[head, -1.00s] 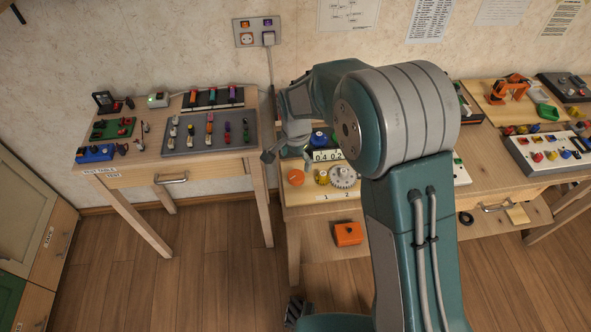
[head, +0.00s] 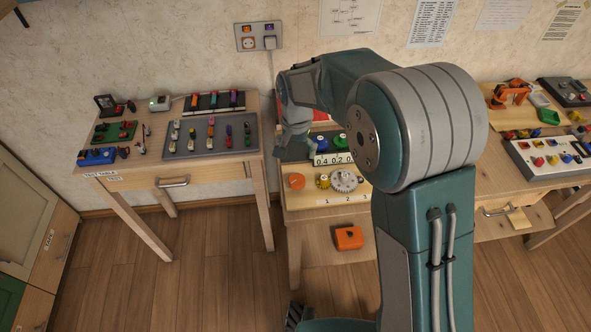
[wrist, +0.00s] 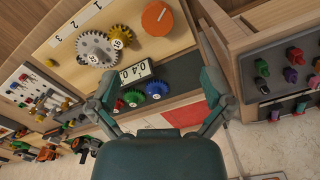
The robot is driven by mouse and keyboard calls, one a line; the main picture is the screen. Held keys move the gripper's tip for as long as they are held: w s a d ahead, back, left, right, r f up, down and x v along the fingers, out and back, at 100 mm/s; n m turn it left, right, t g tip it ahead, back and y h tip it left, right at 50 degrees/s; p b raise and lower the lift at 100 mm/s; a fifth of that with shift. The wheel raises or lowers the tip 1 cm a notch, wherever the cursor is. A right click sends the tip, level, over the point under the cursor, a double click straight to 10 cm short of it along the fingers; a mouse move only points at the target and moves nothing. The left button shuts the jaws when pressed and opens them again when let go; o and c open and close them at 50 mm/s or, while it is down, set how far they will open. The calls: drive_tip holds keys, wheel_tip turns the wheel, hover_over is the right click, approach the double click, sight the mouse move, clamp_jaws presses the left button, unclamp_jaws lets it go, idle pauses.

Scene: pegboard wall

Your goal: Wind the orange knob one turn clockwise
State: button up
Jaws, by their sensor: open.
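The orange knob (head: 297,181) is on a light wooden board at the left end of the middle bench, left of a yellow gear and a grey gear. In the wrist view the round knob (wrist: 157,17) shows near the top, with a pale line on its face. My gripper (wrist: 160,88) is open and empty, its two fingers spread wide. In the head view my gripper (head: 290,142) is above and behind the knob, apart from it. Its fingertips are hard to make out there.
The grey gear (wrist: 97,49), yellow gear (wrist: 120,37) and number counter (wrist: 136,72) sit close to the knob. Red, green and blue gears (wrist: 157,89) lie behind the counter. A side table (head: 120,178) stands to the left. An orange box (head: 348,238) is below.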

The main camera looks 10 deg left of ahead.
sight(296, 179)
wheel_tip(296, 179, down, 12)
drive_tip(key=n, duration=1.8)
drive_tip(key=shift+r, duration=0.2)
drive_tip(key=c, duration=1.1)
